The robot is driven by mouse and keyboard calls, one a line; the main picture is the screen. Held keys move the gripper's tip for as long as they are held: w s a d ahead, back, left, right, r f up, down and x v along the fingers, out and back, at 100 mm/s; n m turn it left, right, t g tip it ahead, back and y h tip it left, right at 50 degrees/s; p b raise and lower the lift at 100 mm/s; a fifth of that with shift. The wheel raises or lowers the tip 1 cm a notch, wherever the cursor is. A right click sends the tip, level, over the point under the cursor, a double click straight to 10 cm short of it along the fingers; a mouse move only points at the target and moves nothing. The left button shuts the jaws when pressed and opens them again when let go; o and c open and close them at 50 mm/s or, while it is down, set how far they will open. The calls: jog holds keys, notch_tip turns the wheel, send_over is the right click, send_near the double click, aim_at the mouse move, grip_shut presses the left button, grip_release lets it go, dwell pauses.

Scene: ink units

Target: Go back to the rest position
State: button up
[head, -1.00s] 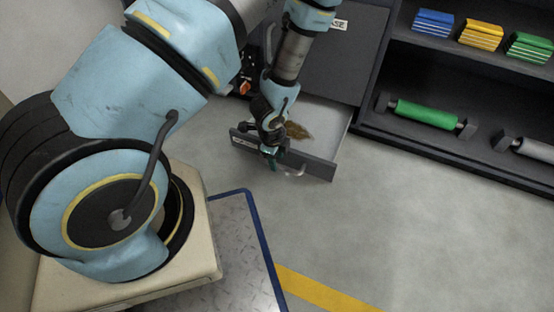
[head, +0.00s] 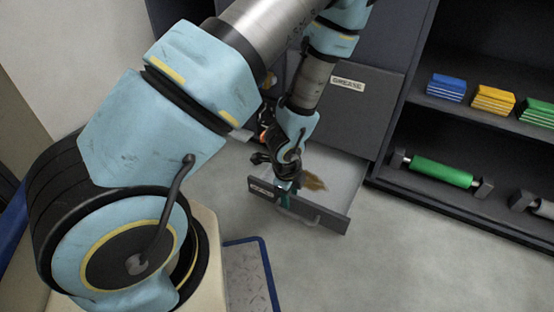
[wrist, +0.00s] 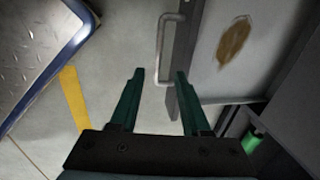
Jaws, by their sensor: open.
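My gripper (wrist: 158,82) is open and empty in the wrist view, its two green fingers apart. Beyond the fingertips is the silver bar handle (wrist: 162,50) of a pulled-out drawer. The fingers are not closed on it. In the head view my gripper (head: 284,195) is at the drawer front (head: 318,215), and the arm hides part of it. The drawer (head: 340,180) stands open below a dark panel labelled GREASE (head: 348,84). A brown stain (head: 312,181) lies on the drawer's bottom, and it also shows in the wrist view (wrist: 233,40).
A dark shelf unit (head: 400,190) stands to the right. It holds a blue stack (head: 446,87), a yellow stack (head: 492,101), a green stack (head: 538,112) and a green roller (head: 441,171). A metal plate with a blue edge (head: 248,275) is near my base. The floor (head: 430,265) at right is clear.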

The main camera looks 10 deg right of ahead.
jog(key=w+a+r+n+y, duration=0.1)
jog(key=w+a+r+n, duration=0.35)
jog(key=r+n, duration=0.2)
jog(key=w+a+r+n, duration=0.3)
jog(key=a+r+n, duration=0.2)
jog(key=r, duration=0.2)
jog(key=s+a+r+n, duration=0.3)
jog(key=a+r+n, duration=1)
jog(key=r, duration=0.1)
notch_tip(320, 180, up, 38)
jog(key=p, duration=3.8)
jog(key=shift+d+n+p, duration=0.15)
jog(key=shift+n+p, duration=0.2)
